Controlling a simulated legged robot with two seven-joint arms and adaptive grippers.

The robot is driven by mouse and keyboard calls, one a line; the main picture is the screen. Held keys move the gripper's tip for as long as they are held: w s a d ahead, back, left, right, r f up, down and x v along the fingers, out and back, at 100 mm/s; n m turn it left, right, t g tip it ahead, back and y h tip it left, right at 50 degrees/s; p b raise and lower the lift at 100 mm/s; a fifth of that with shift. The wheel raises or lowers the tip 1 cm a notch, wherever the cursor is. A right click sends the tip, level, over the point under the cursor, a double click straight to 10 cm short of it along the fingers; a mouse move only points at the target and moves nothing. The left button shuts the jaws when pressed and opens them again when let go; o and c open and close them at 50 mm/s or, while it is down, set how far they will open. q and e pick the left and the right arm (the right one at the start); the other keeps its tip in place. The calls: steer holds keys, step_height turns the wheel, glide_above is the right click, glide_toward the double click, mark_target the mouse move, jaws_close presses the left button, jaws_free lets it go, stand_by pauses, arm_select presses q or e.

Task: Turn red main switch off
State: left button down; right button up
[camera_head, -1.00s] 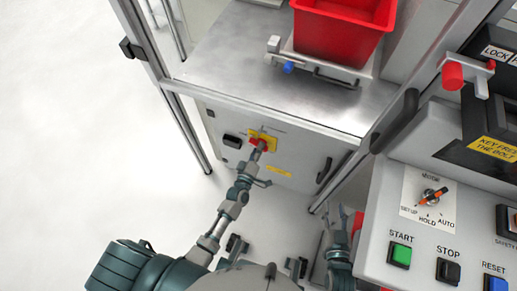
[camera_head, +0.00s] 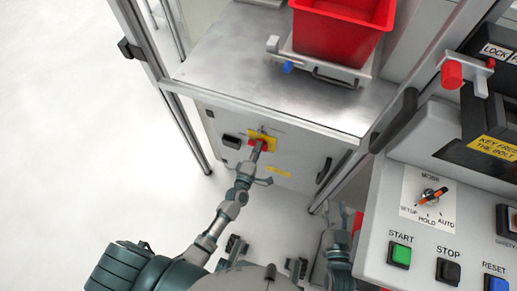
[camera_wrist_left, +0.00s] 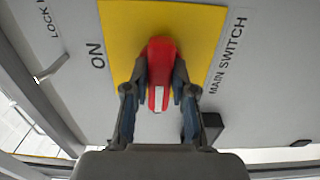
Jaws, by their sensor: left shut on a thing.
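The red main switch (camera_wrist_left: 160,65) is a red handle on a yellow plate (camera_wrist_left: 117,30), labelled ON at left and MAIN SWITCH at right in the wrist view. In the head view the red switch (camera_head: 265,147) sits on the front panel of the grey cabinet. My left gripper (camera_wrist_left: 160,88) is shut on the red handle, one finger on each side. In the head view my left gripper (camera_head: 256,152) reaches the switch and partly covers it. My right gripper (camera_head: 338,225) hangs low beside the control console; its finger gap is unclear.
A red bin (camera_head: 343,25) stands on the metal cabinet top. The control console (camera_head: 380,215) at right carries buttons and a mode knob (camera_head: 432,196). A black handle (camera_head: 324,170) is on the cabinet front. The floor at left is clear.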

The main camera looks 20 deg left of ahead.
arm_select(q)
steer(key=shift+a, duration=0.3)
steer(key=c, duration=1.2)
jaws_free()
steer(key=shift+o, duration=1.2)
steer(key=shift+w, duration=0.1)
steer(key=shift+f, duration=0.1)
steer(key=s, duration=1.2)
steer(key=shift+a, duration=0.25)
